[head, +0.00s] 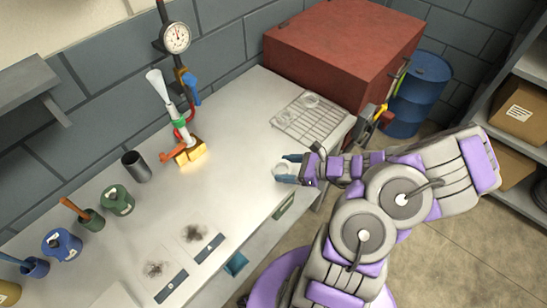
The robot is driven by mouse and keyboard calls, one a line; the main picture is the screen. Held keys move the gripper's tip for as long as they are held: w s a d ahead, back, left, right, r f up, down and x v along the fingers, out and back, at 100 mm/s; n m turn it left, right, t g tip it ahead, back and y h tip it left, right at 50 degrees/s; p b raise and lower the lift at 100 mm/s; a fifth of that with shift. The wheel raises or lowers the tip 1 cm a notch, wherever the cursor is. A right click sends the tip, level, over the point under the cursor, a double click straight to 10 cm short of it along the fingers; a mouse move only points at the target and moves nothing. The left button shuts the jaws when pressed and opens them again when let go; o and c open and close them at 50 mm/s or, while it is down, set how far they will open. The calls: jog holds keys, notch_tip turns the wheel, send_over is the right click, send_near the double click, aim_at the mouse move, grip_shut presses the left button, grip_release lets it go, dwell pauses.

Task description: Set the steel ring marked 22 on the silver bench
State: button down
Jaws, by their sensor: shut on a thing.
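The silver bench (240,110) is a long pale grey worktop along the wall. My gripper (288,168), with blue fingertips, is over its right part, near the front edge. It is shut on a small pale ring (281,169), which looks like steel. I cannot read any number on it, and I cannot tell whether it touches the bench top. Another pale ring-like piece (311,101) lies on a wire rack (290,122) at the far right of the bench.
A red box (340,45) stands behind the rack. A dial gauge stand (185,110), a dark cup (136,166) and several green and blue pots line the back left. Two dark-smudged patches (195,233) are at front. The bench between gauge and gripper is clear.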

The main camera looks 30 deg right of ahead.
aim_at(277, 156)
jog(key=w, duration=0.1)
jog(key=w+d, duration=0.1)
jog(key=w, duration=0.1)
jog(key=w+d+f+b, duration=0.1)
jog(key=shift+w, duration=0.25)
jog(key=w, duration=0.1)
jog(key=w+a, duration=0.1)
jog(key=w, duration=0.1)
jog(key=shift+w+a+r, duration=0.1)
jog(key=shift+w+a, duration=0.15)
jog(key=shift+w+b, duration=0.35)
jog(key=f, duration=0.2)
jog(key=d+f+b, duration=0.1)
jog(key=shift+d+f, duration=0.1)
jog(key=shift+f, duration=0.3)
jog(key=shift+d, duration=0.1)
jog(key=shift+c, duration=2.4)
grip_release()
jog(key=shift+a, duration=0.25)
jog(key=o, duration=0.3)
jog(key=shift+a, duration=0.25)
jog(key=shift+o, duration=0.6)
jog(key=shift+d, duration=0.15)
